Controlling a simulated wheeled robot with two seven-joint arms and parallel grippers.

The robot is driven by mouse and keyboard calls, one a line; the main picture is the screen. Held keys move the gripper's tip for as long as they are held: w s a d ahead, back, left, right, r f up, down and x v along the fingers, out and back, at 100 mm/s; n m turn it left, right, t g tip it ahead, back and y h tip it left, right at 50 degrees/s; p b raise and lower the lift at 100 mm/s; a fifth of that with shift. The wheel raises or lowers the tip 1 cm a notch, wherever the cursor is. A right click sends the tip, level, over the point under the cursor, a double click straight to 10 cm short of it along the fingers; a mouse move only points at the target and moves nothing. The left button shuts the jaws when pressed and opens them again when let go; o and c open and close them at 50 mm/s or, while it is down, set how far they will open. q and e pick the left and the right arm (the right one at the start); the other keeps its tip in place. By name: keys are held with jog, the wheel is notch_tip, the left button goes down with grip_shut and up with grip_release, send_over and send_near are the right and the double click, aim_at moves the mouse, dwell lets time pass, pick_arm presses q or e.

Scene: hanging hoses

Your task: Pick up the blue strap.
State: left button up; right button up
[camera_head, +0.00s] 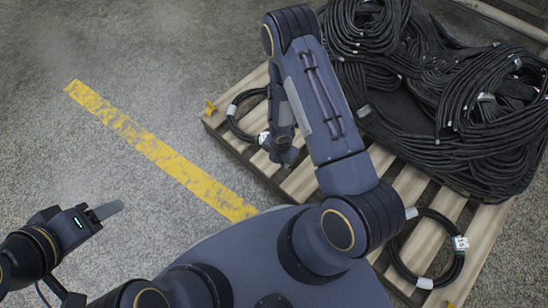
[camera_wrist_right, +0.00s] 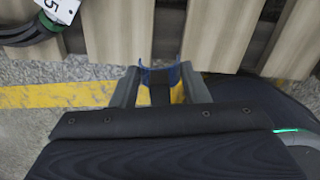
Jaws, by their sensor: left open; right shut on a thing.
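The blue strap (camera_wrist_right: 160,74) shows in the right wrist view as a small blue band between the fingertips of my right gripper (camera_wrist_right: 159,80), which is shut on it. The strap is beside the edge of the wooden slats. In the head view my right gripper (camera_head: 285,157) points down over the left part of the pallet, and I cannot make out the strap there. My left gripper (camera_head: 106,210) is open and empty at the lower left, over bare floor.
A wooden pallet (camera_head: 300,182) bears a large heap of black hoses (camera_head: 400,60). Smaller tagged coils lie at its left corner (camera_head: 235,125) and front right (camera_head: 455,265). A tagged hose (camera_wrist_right: 30,32) shows near my right gripper. A yellow line (camera_head: 150,145) crosses the clear floor.

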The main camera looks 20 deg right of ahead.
jog(key=s+d+r+b, duration=0.3)
jog(key=s+r+b, duration=0.1)
jog(key=s, duration=0.6)
jog(key=shift+d+r, duration=0.2)
jog(key=shift+r, duration=0.65)
jog(key=o, duration=0.4)
jog(key=c, duration=0.4)
jog(key=shift+c, duration=0.2)
